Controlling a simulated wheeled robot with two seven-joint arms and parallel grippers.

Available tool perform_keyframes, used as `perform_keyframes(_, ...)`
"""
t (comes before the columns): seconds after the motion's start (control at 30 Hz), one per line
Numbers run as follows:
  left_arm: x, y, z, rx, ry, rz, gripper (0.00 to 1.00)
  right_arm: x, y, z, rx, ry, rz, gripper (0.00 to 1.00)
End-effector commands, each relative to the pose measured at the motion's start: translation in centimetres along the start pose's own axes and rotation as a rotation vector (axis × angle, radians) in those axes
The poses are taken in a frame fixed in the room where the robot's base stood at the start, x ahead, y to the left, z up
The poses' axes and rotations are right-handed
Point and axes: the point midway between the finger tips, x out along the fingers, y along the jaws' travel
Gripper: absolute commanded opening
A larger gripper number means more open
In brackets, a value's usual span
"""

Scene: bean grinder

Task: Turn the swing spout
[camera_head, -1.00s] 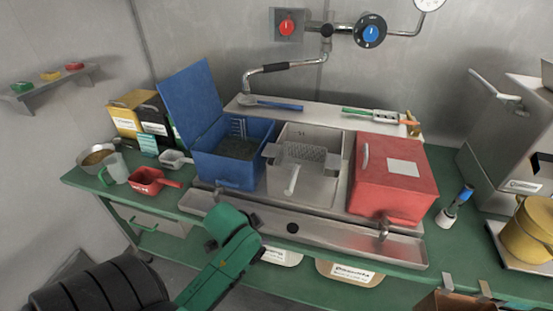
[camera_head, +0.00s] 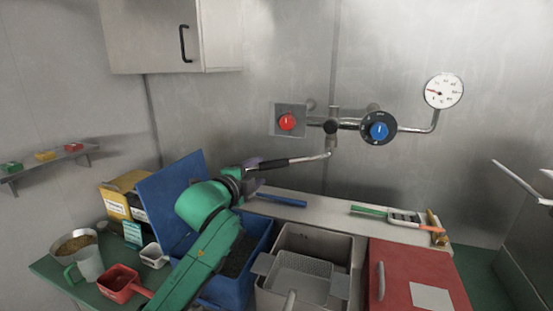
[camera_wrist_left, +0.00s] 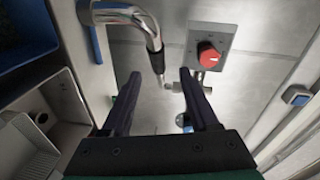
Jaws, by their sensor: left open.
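The swing spout is a chrome pipe with a black sleeve (camera_head: 287,163). It reaches left from the wall fitting in the head view. Its curved chrome end (camera_wrist_left: 130,14) shows at the top of the left wrist view, with the dark sleeve seen foreshortened below it. My left gripper (camera_head: 253,171) is at the spout's outer end, and its dark fingers partly cover it there. In the left wrist view, my left gripper (camera_wrist_left: 159,76) is open, with the sleeve appearing between or just beyond its fingertips. I cannot tell whether they touch. My right gripper is out of view.
A red knob (camera_head: 287,122), a blue knob (camera_head: 379,131) and a gauge (camera_head: 444,91) are on the wall. Below stand an open blue bin (camera_head: 172,199), a steel sink (camera_head: 330,243) and a red box (camera_head: 415,270). A blue-handled tool (camera_head: 282,200) lies on the ledge.

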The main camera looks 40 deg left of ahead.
Motion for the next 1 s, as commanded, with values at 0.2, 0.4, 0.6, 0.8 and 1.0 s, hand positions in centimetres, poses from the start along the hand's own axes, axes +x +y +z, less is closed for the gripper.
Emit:
perform_keyframes(0.2,6.0,-0.5,0.0,-0.005,-0.002,0.002,0.61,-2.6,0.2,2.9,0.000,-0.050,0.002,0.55)
perform_keyframes(0.4,10.1,-0.3,0.0,-0.005,-0.002,0.001,0.61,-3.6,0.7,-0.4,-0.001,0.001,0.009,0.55)
perform_keyframes(0.6,11.2,0.1,0.0,-0.002,-0.001,0.002,0.61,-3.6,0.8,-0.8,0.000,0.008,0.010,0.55)
perform_keyframes(0.8,11.2,0.1,0.0,-0.002,-0.001,0.002,0.41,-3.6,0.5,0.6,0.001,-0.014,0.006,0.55)
perform_keyframes(1.0,11.1,0.1,0.0,-0.002,-0.001,0.003,0.00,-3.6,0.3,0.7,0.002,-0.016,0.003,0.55)
